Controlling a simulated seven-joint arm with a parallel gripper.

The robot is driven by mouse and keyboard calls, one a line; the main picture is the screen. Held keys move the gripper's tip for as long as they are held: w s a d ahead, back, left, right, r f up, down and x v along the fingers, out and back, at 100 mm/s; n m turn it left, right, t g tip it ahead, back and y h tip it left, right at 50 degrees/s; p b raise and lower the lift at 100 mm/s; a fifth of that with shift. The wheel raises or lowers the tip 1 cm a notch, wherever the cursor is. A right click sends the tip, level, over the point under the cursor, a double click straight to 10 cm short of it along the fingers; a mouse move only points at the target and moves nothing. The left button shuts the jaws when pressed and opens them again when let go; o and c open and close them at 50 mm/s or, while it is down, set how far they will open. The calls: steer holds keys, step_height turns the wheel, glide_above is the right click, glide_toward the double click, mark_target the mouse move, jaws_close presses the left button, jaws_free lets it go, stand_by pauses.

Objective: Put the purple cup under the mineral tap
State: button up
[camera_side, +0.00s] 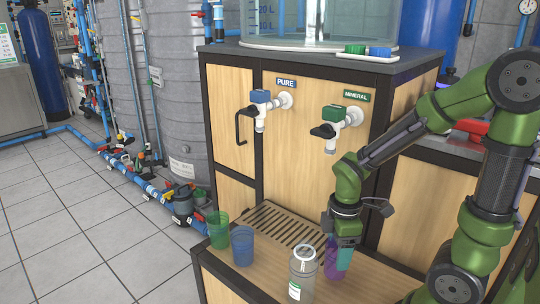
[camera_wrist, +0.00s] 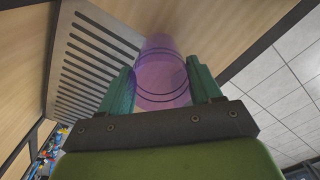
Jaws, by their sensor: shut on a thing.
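The purple cup (camera_side: 331,262) is see-through and stands near the front right of the wooden shelf in the side view. In the wrist view the purple cup (camera_wrist: 161,78) sits between the two teal fingers. My gripper (camera_side: 344,258) points down and is shut on the cup; its fingertips also show in the wrist view (camera_wrist: 163,86). The mineral tap (camera_side: 332,126), with a green top and black lever, is on the cabinet front, above and behind my gripper. The label "MINERAL" (camera_side: 356,96) is over it. A slatted drip grate (camera_side: 283,226) lies below the taps; it also shows in the wrist view (camera_wrist: 90,65), beside the cup.
A grey see-through bottle (camera_side: 302,275) stands just left of the purple cup. A blue cup (camera_side: 242,246) and a green cup (camera_side: 218,230) stand at the shelf's left. The pure tap (camera_side: 262,108) is left of the mineral tap. The grate's visible part is clear.

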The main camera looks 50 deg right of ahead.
steer(key=shift+f, duration=1.35)
steer(key=shift+f, duration=0.15)
steer(key=o, duration=1)
